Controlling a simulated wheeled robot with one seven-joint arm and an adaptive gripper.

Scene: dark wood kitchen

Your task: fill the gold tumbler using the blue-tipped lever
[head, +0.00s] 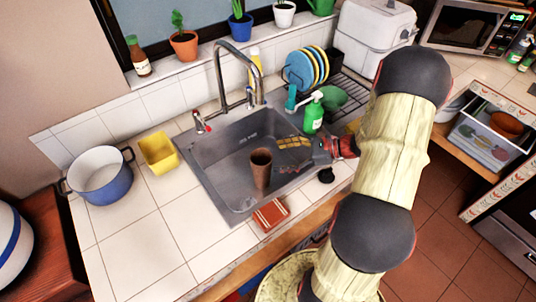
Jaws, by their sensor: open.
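A brownish-gold tumbler (261,172) stands upright in the grey sink (215,165), right of the basin's middle; its inside looks dark. The tall curved faucet (219,70) rises behind the sink. A lever with a red tip (201,121) is at the left of the faucet. Another metal lever (261,97) stands right of the spout; its tip colour is too small to be sure of. My gripper (328,149) is open, at the sink's right edge, to the right of the tumbler and apart from it. Its fingertips are small and partly hard to make out.
A green soap bottle (313,114) stands just behind my gripper, near a dish rack with plates (300,70). A yellow sponge-like item (294,143) lies by the sink's right side. A yellow container (158,152) and blue pot (100,178) stand left. A red-brown item (270,214) lies in front.

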